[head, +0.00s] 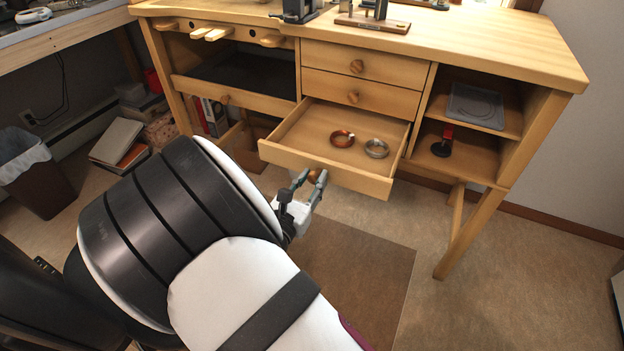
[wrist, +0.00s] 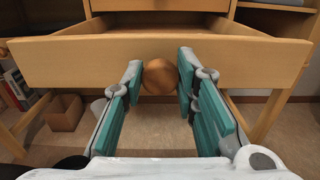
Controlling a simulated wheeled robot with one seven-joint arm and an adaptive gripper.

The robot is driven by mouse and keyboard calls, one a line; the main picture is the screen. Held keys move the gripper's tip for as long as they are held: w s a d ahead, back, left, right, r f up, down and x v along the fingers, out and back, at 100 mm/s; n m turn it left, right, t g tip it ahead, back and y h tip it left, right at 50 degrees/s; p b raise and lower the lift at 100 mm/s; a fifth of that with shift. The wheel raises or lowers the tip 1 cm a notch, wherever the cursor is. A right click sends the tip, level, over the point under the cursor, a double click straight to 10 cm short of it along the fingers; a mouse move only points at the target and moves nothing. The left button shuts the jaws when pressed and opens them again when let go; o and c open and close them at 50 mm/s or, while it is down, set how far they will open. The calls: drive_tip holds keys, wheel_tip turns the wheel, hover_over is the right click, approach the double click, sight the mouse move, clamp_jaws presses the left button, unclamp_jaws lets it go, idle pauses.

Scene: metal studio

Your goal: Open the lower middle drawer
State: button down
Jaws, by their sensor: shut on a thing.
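The lower middle drawer (head: 325,170) of the wooden workbench is pulled well out in the head view. Inside it lie a copper-coloured coil (head: 342,138) and a silver-grey coil (head: 376,148). Its front also shows across the wrist view (wrist: 70,62). My gripper (head: 312,180) is at the drawer front, and in the wrist view its teal fingers (wrist: 158,80) stand on either side of the round wooden knob (wrist: 160,76), shut on it. In the head view my arm and gripper hide most of the knob.
Two shut drawers with knobs, an upper one (head: 357,66) and a lower one (head: 352,97), sit above the open drawer. Open shelves (head: 470,155) are at the right. A pulled-out tray (head: 235,95) is at the left. Books and a bin (head: 35,175) stand on the floor at left.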

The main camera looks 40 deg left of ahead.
drive_tip(key=c, duration=1.3)
unclamp_jaws()
wheel_tip(320, 180, up, 10)
